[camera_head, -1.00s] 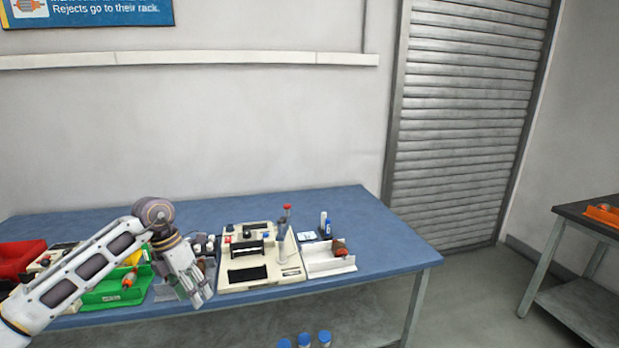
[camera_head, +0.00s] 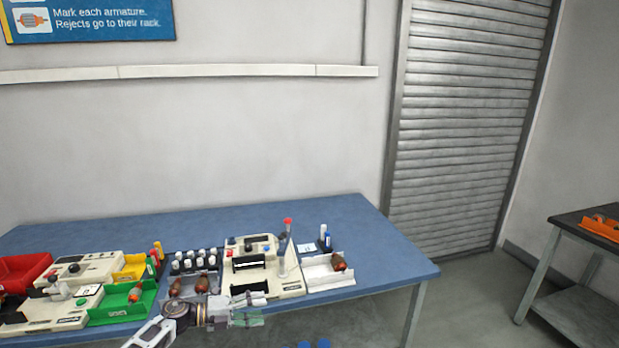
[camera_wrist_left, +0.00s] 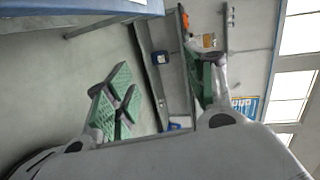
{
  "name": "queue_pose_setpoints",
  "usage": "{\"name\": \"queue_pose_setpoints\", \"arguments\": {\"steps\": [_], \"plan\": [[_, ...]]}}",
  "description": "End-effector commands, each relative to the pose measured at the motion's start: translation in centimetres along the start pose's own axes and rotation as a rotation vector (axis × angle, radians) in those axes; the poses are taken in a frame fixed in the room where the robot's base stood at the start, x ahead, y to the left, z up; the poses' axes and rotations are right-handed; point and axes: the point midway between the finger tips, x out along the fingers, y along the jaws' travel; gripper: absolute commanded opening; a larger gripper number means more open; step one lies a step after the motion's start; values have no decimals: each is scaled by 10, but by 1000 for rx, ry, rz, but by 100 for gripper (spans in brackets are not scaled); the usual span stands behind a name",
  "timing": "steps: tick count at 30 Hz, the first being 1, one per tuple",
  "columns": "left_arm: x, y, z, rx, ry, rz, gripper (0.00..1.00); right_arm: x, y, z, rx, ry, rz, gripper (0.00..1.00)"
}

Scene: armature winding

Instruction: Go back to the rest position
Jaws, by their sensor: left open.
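My left gripper (camera_head: 247,310) is low in the head view, at the front edge of the blue workbench (camera_head: 355,215). It points to the right and is in front of the cream test machine (camera_head: 290,285). In the left wrist view its two green-padded fingers (camera_wrist_left: 160,95) stand wide apart with nothing between them. That view looks past the bench edge at the floor and wall. My right gripper is in neither view.
On the bench are a red bin (camera_head: 22,268), a green bin (camera_head: 110,310), a grey tray (camera_head: 213,283) with brown armatures, and a white tray (camera_head: 325,283) holding one armature. A dark side table (camera_head: 575,222) stands at right. The bench's right end is clear.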

Motion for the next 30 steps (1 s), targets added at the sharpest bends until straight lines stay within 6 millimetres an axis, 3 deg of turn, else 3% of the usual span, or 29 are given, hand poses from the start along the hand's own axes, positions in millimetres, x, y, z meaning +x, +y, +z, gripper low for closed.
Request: {"name": "queue_pose_setpoints", "arguments": {"steps": [8, 14, 23, 30], "plan": [[-8, 72, 20, -362, -294, -143, 54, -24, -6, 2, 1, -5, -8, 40], [-29, 152, 18, -635, -527, -187, 54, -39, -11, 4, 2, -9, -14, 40], [-65, 271, -25, -977, -816, -172, 54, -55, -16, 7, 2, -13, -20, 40], [-94, 353, -84, -1206, -1010, -119, 54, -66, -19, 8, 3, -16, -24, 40]]}}
